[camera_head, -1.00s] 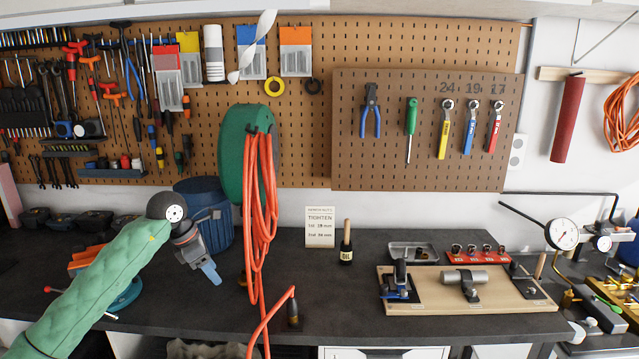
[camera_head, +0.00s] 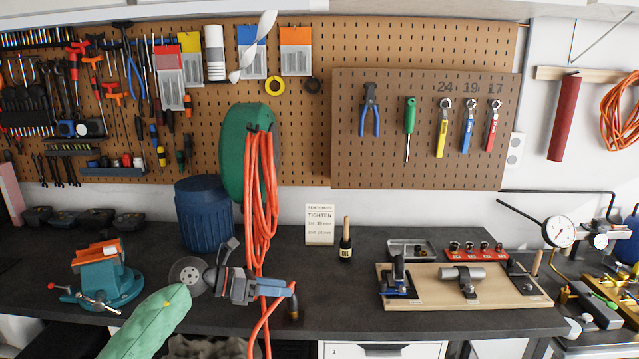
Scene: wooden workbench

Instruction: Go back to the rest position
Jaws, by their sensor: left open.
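My left arm, in a green sleeve, comes in from the lower left. My left gripper (camera_head: 278,290) is in front of the bench, near the hanging orange hose, with its blue fingertips pointing right. It is open and I see nothing held in it. It covers part of the hose (camera_head: 262,200). My right gripper is not in view.
A vise (camera_head: 105,275) and a blue bin (camera_head: 205,215) stand left on the bench. A wooden fixture board (camera_head: 430,296) lies right.

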